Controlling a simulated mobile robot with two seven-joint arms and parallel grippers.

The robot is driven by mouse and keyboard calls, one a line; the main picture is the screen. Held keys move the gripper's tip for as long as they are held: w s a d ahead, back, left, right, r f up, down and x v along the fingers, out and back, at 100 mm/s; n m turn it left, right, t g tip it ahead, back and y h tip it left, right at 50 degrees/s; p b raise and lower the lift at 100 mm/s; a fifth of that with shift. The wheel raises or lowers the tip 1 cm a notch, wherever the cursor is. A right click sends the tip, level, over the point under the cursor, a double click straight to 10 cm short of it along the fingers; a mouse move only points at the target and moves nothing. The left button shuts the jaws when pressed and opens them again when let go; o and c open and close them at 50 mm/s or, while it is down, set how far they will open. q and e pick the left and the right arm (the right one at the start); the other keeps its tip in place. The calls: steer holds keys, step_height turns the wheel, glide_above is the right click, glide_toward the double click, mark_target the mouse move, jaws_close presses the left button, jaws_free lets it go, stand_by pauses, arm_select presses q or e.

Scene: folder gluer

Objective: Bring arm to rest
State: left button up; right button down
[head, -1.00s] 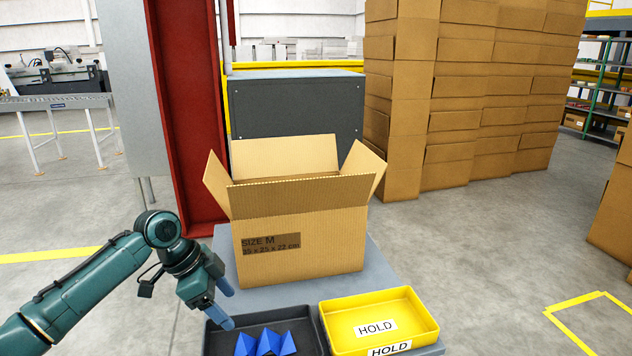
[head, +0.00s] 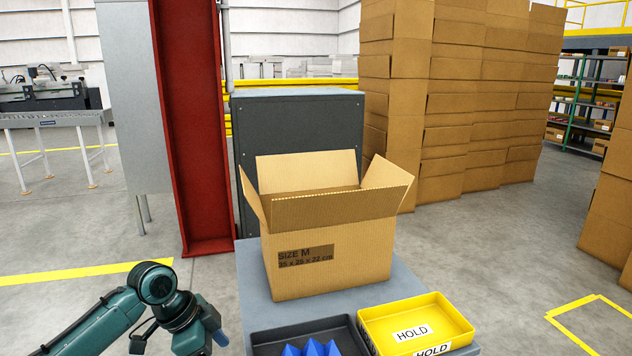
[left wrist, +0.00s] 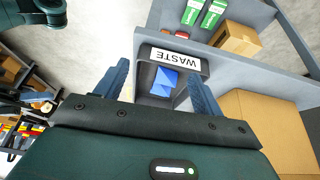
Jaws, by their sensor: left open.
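My left gripper (head: 208,336) is at the bottom of the head view, left of the dark tray and apart from it; its fingertips are hard to see there. In the left wrist view its two blue fingers (left wrist: 158,75) are spread, with nothing held between them. Beyond them is the dark tray (left wrist: 143,55) with a WASTE label, holding blue pieces (left wrist: 165,80). In the head view the blue pieces (head: 312,348) lie in the same tray (head: 270,338). My right gripper is not in view.
An open carton (head: 335,260) marked SIZE M stands on the grey table (head: 250,272). A yellow HOLD tray (head: 447,318) sits in front of it. A red post (head: 192,130) and dark cabinet (head: 300,130) stand behind. Stacked cartons (head: 455,100) are at right.

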arm_select(q)
steer(key=s+d+f+n+t, duration=0.1)
steer(key=s+d+f+n, duration=0.2)
steer(key=s, duration=0.4)
steer(key=s+d+f+n, duration=0.1)
steer(key=s+d+f, duration=0.2)
steer(key=s+f, duration=0.35)
steer(key=s+a+r+n+t+y, duration=0.1)
steer(key=s+a+n+y, duration=0.1)
steer(key=s+a+n, duration=0.4)
steer(key=s+a+n+y, duration=0.3)
steer(key=s+a, duration=0.1)
steer(key=s, duration=0.5)
steer(key=w+d+r+t+h, duration=0.2)
steer(key=w+d+t+h, duration=0.1)
steer(key=w+d+t, duration=0.3)
step_height(320, 180, up, 8)
steer(key=d+m+t+p, duration=0.1)
steer(key=p, duration=1.5)
steer(key=shift+w+d+f+h, duration=0.25)
steer(key=shift+w+d+h, duration=0.05)
steer(key=shift+w, duration=0.15)
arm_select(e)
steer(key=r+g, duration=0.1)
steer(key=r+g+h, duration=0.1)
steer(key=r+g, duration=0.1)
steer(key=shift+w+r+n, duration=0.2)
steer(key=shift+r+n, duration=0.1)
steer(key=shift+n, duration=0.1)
